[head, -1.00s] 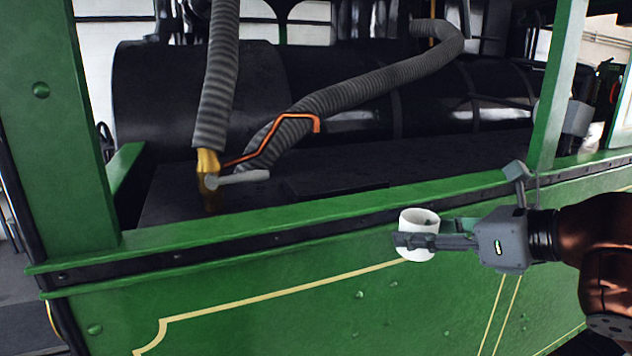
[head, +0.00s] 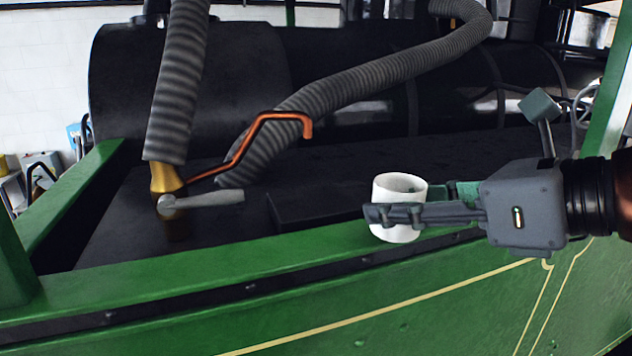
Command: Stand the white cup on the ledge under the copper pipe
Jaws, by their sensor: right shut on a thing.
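My right gripper (head: 420,205) comes in from the right and is shut on the white cup (head: 399,234). The cup is upright, with its open rim at the top, and shows in front of the green ledge (head: 270,258). I cannot tell whether its base touches the ledge. The copper pipe (head: 247,143) is bent and lies to the left of the cup, farther back, with its hooked end up and to the left of the gripper. My left gripper is out of view.
A brass valve with a grey lever (head: 215,198) stands left on the dark deck (head: 120,220). Ribbed grey hoses (head: 380,75) run above it. A green post (head: 620,90) rises at the right. The ledge left of the cup is clear.

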